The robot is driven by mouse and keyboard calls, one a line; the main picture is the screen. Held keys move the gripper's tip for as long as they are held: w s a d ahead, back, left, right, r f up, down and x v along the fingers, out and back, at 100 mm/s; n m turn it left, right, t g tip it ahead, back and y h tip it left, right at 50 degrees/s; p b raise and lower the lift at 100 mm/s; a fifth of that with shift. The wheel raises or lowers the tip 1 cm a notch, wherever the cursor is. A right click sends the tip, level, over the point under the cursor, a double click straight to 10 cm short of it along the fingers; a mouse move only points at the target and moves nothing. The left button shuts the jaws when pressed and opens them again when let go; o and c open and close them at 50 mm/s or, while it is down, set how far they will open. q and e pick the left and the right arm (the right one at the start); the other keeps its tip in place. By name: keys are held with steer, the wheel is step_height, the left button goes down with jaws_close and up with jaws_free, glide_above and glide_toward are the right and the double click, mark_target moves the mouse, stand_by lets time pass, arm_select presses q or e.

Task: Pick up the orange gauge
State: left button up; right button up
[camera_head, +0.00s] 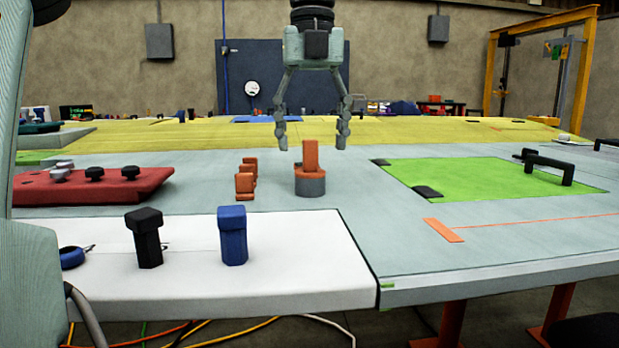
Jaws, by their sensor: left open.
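An orange upright block, which looks like the orange gauge (311,156), stands in a round grey-and-orange base (310,186) on the grey table. My left gripper (312,145) is open, with its fingers pointing down. In the picture its fingertips lie on either side of the gauge's top. Nothing is between the fingers except the view of the gauge, and I cannot tell the exact depth or height between them. My right gripper is not in view.
Small orange stepped pieces (244,184) stand left of the base. A red block with knobs (95,186) is farther left. Black (147,240) and blue (232,236) pegs stand on the white front area. A green mat (470,180) with a black handle (550,165) lies right.

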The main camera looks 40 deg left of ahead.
mark_target(310, 164)
arm_select(q)
step_height(310, 164, down, 5)
steer(key=shift+s+a+r, duration=0.1)
steer(key=shift+a, duration=0.05)
jaws_close()
stand_by(0.5)
